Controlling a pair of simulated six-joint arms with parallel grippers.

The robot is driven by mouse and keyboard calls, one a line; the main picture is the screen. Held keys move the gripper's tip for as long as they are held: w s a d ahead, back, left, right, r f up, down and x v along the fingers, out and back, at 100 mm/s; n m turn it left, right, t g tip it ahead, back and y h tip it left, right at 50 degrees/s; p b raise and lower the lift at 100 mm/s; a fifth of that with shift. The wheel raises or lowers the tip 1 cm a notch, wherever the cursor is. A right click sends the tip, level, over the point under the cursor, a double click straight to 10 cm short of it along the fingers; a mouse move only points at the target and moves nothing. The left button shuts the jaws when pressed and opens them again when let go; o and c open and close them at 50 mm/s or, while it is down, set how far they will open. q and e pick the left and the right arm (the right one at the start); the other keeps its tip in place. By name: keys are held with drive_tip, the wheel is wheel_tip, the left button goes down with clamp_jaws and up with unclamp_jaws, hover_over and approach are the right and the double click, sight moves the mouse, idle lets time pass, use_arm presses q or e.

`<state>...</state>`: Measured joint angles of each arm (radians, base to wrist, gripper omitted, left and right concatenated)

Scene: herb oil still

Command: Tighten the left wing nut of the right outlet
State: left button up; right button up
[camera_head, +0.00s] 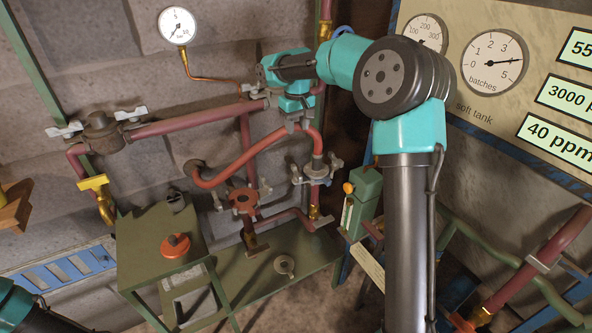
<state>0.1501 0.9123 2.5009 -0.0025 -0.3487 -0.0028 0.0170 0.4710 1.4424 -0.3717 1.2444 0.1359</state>
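My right gripper (291,108) is at the upper middle, at the right end of the long red-brown pipe, where a fitting is mostly hidden behind it. I cannot tell whether its fingers are open or shut, or whether they touch anything. A grey wing nut (250,91) shows just left of it. Lower down, another flange (317,172) on a vertical pipe has a grey wing nut (296,174) on its left and one (336,162) on its right. I cannot tell which fitting is the right outlet. My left gripper is out of view; only part of my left arm shows at the lower left.
A flange (104,135) with wing nuts is at the left. A pressure gauge (177,27) hangs above. A curved red pipe (240,167) passes below my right gripper. A gauge panel (475,105) stands at the right.

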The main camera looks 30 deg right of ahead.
sight(297, 170)
wheel_tip(297, 170, down, 17)
drive_tip(key=shift+f, duration=0.2)
idle(0.5)
clamp_jaws()
idle(0.3)
